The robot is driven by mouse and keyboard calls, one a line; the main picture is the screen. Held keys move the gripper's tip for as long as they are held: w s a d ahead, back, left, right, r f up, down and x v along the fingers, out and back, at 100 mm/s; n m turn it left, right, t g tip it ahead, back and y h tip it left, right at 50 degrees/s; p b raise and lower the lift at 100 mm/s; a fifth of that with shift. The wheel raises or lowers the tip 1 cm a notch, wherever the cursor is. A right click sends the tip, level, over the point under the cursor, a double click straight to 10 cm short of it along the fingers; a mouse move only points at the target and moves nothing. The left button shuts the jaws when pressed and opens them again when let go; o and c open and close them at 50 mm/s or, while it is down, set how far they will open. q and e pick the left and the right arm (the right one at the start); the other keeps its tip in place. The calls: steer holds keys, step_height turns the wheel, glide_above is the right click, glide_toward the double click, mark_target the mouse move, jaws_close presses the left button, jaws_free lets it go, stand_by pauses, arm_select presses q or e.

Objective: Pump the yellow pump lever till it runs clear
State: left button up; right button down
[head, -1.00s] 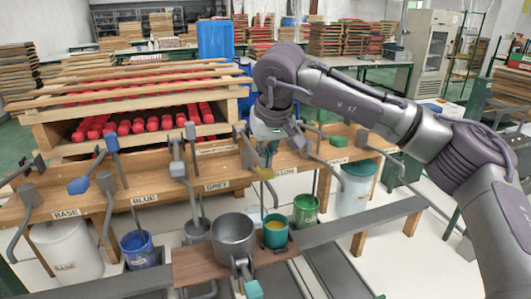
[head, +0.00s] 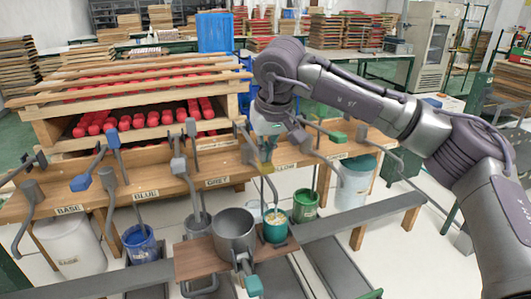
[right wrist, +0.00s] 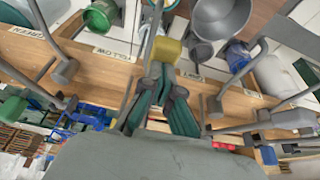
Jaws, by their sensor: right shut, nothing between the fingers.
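The yellow pump lever (head: 266,169) stands at the bench's front edge, partly over the YELLOW label. Its yellow block also shows in the right wrist view (right wrist: 168,50). My right gripper (head: 267,155) is shut and empty, with its fingertips right at the yellow block. In the right wrist view the closed fingers (right wrist: 160,82) point at the block; I cannot tell whether they touch it. Below stands a small teal cup (head: 275,232), its contents pale with yellowish flecks. My left gripper is not in view.
A grey pot (head: 234,232) stands beside the cup on a brown board (head: 194,259). Blue (head: 81,183), grey (head: 178,167) and green (head: 337,139) levers line the bench. A wooden rack (head: 45,128) with red rolls stands behind.

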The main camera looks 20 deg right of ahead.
step_height(320, 180, up, 7)
steer(key=p, duration=0.5)
steer(key=shift+r, duration=0.1)
stand_by(0.5)
